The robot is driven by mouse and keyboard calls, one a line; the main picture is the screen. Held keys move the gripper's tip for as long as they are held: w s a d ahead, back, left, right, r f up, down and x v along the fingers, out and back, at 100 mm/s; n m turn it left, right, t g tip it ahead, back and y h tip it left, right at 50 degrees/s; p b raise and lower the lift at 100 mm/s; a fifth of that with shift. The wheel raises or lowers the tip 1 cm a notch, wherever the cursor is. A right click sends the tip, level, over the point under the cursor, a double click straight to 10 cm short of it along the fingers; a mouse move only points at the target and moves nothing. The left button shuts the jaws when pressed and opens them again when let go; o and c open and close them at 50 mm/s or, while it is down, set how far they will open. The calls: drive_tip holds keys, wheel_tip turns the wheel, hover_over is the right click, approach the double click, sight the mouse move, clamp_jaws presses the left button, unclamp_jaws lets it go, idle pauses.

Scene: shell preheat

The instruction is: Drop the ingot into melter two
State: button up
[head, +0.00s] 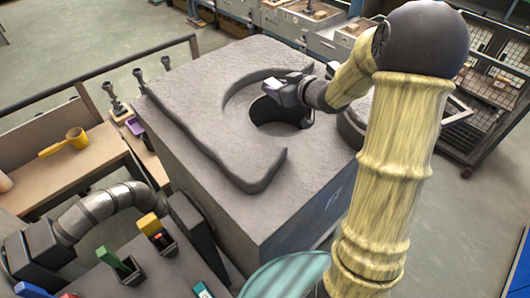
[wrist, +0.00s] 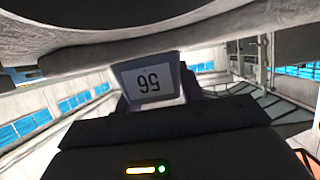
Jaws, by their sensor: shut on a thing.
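My gripper (head: 285,91) is shut on a small pale grey ingot (head: 271,86). In the head view they are at the upper left rim of a round dark opening (head: 280,114). The opening is in the top of a big grey block-shaped melter (head: 205,100). The ingot looks above the top surface, but its exact height is hard to tell. In the wrist view the ingot (wrist: 150,82) shows a pale face with upside-down digits, apparently 56, beyond the dark gripper body.
A thick raised grey slab (head: 250,170) curves around the opening. A bench with a yellow ladle (head: 75,138) is at left. Colored blocks in holders (head: 155,228) and a bent metal pipe (head: 100,205) are at lower left. A wire cage (head: 490,100) stands at right.

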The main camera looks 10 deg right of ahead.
drive_tip(key=shift+f, duration=0.4)
drive_tip(key=o, duration=1.3)
drive_tip(key=shift+o, duration=0.2)
drive_tip(key=b+v, duration=0.1)
drive_tip(key=v, duration=1.6)
drive_tip(key=shift+s+b, duration=0.2)
drive_tip(key=shift+b, duration=0.15)
drive_tip(key=shift+d, duration=0.15)
